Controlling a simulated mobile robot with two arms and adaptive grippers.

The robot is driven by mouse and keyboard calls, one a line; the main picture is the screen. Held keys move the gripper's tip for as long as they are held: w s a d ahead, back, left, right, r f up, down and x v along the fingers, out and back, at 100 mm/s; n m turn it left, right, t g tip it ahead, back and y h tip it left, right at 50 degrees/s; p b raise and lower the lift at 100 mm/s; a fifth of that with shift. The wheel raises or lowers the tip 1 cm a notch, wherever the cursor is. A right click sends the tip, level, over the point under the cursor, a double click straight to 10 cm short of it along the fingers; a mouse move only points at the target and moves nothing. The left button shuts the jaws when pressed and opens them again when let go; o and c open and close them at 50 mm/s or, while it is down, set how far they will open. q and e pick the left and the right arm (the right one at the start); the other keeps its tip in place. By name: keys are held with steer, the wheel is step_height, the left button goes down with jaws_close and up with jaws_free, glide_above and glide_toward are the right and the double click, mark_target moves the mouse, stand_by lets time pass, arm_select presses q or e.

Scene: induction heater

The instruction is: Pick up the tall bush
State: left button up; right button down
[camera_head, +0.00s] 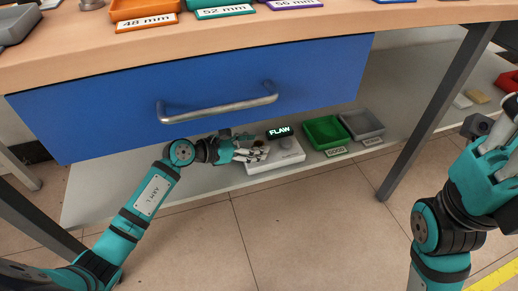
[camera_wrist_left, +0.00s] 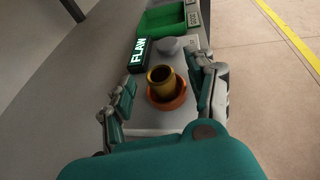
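A tall brass bush (camera_wrist_left: 160,82) stands upright in a round orange-brown seat (camera_wrist_left: 176,100) on a light grey device, seen in the left wrist view. My left gripper (camera_wrist_left: 163,98) is open, with a finger group on each side of the bush and visible gaps to it. In the head view my left gripper (camera_head: 250,152) reaches in under the blue drawer over the device (camera_head: 284,158); the bush is mostly hidden there by the fingers. My right gripper (camera_head: 503,150) is at the right edge, partly cut off, away from the device.
A display reading FLAW (camera_head: 279,131) stands at the device's back, with a grey knob (camera_wrist_left: 168,46) beside it. A green bin (camera_head: 325,132) labelled GOOD and a grey bin (camera_head: 362,124) sit right on the shelf. The drawer (camera_head: 300,100) with its handle (camera_head: 222,104) overhangs my left arm.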

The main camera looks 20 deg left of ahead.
arm_select(q)
steer(key=c, duration=1.1)
jaws_close()
steer(key=shift+r, duration=0.1)
